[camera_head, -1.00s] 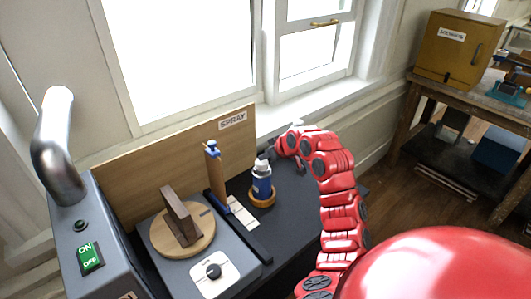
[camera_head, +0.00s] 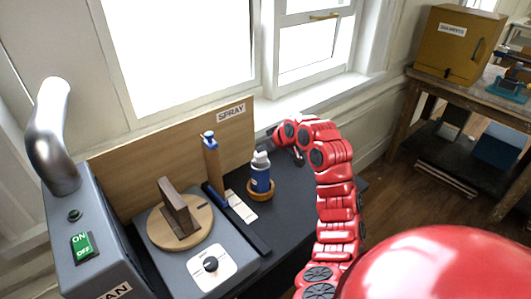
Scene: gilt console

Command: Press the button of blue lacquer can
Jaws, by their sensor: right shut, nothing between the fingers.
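The blue lacquer can (camera_head: 261,179), with a white cap on top, stands upright in a round wooden holder (camera_head: 262,195) on the dark bench top. My right gripper (camera_head: 275,140) is shut and empty. It is just behind and to the upper right of the can's cap, at the end of my red arm. Its fingertips are small and partly hidden by the wrist, so I cannot tell the exact gap to the cap. My left gripper is not in view.
A board labelled SPRAY (camera_head: 231,112) stands behind the can. To the left are a blue-topped wooden post (camera_head: 211,158), a turntable (camera_head: 158,236) with a brown block, a knob panel (camera_head: 211,266) and a grey box with an ON/OFF switch (camera_head: 82,247). The bench right of the can is dark and bare.

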